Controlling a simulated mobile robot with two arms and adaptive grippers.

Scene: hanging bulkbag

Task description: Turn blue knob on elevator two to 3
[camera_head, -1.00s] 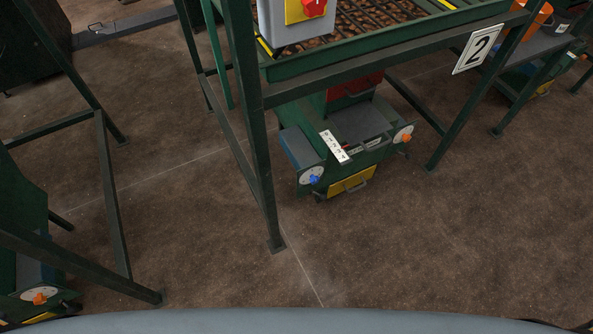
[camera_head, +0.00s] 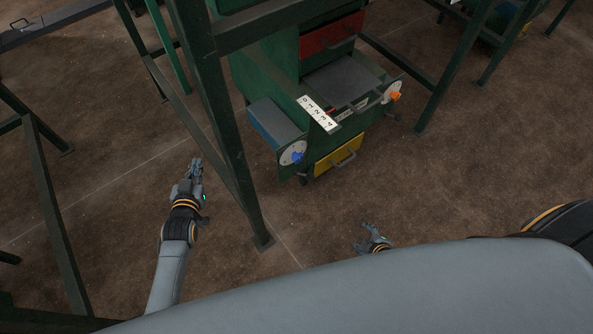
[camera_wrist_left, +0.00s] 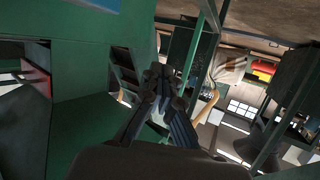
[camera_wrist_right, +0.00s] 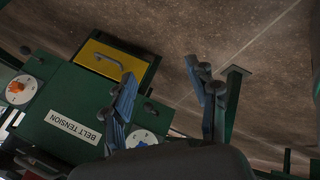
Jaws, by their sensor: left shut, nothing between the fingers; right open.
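The blue knob (camera_head: 298,158) sits on a round white dial on the left front of the green machine. In the right wrist view, the blue knob (camera_wrist_right: 143,145) is partly hidden by my gripper's finger, and its pointing is unclear. My right gripper (camera_head: 364,238) is open and empty, below and right of the knob in the head view; its spread fingers show in the right wrist view (camera_wrist_right: 160,78). My left gripper (camera_head: 195,168) is shut and empty, left of the frame post and apart from the knob; its fingers also show in the left wrist view (camera_wrist_left: 160,78).
A green frame post (camera_head: 232,150) stands between my left gripper and the machine. An orange knob (camera_head: 395,96) is at the machine's right. A yellow drawer (camera_head: 338,156) lies between the knobs. A white numbered strip (camera_head: 319,113) sticks out above. Floor in front is clear.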

